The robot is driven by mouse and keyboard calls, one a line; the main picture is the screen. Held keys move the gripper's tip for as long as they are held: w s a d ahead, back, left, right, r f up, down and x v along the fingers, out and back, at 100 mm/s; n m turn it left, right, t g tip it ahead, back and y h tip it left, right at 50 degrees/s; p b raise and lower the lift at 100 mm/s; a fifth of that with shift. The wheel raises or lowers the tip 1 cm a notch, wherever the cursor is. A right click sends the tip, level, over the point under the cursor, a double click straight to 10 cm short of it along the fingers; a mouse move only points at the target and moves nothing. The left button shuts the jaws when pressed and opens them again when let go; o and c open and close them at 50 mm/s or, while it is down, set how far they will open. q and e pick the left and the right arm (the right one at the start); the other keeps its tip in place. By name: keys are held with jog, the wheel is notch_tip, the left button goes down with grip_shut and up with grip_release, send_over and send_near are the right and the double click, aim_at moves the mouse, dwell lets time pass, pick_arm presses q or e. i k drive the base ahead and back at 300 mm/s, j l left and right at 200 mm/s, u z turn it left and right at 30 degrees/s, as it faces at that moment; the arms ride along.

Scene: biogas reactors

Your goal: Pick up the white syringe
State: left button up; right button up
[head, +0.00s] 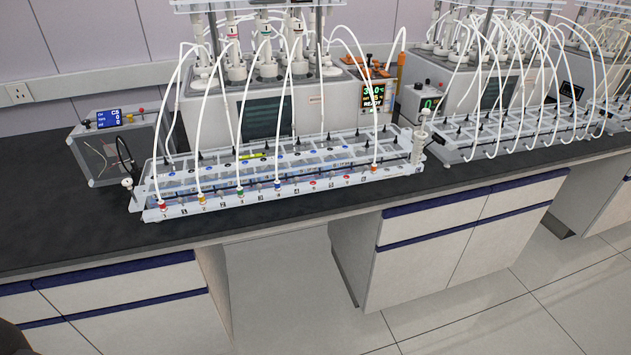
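A white, syringe-like cylinder (418,147) stands upright, slightly tilted, at the right end of the near rack, with a narrow plunger-like top. It is small in the head view, so I cannot be sure it is the syringe. It seems to sit in or against the rack's end; its lower tip is hard to make out. The near rack (330,188) is long and clear-white, with numbered positions and coloured ports fed by white tubes.
A reactor unit with a lit display (373,96) stands behind the rack. A small box with a blue screen (109,118) is at left. A second tubed rack (520,130) stands close at right. The black bench (90,225) is clear at front left.

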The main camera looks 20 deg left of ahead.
aim_at(419, 142)
jog(key=u, duration=0.7)
jog(key=l+u, duration=0.8)
jog(key=u, duration=0.15)
jog(key=l+u, duration=0.2)
jog(key=l, duration=0.25)
jog(key=k+l+u, duration=0.15)
jog(key=l, duration=0.65)
jog(key=k+l, duration=0.15)
jog(key=l, duration=0.2)
jog(key=l+u, duration=0.1)
jog(key=l, duration=0.25)
jog(key=k, duration=0.05)
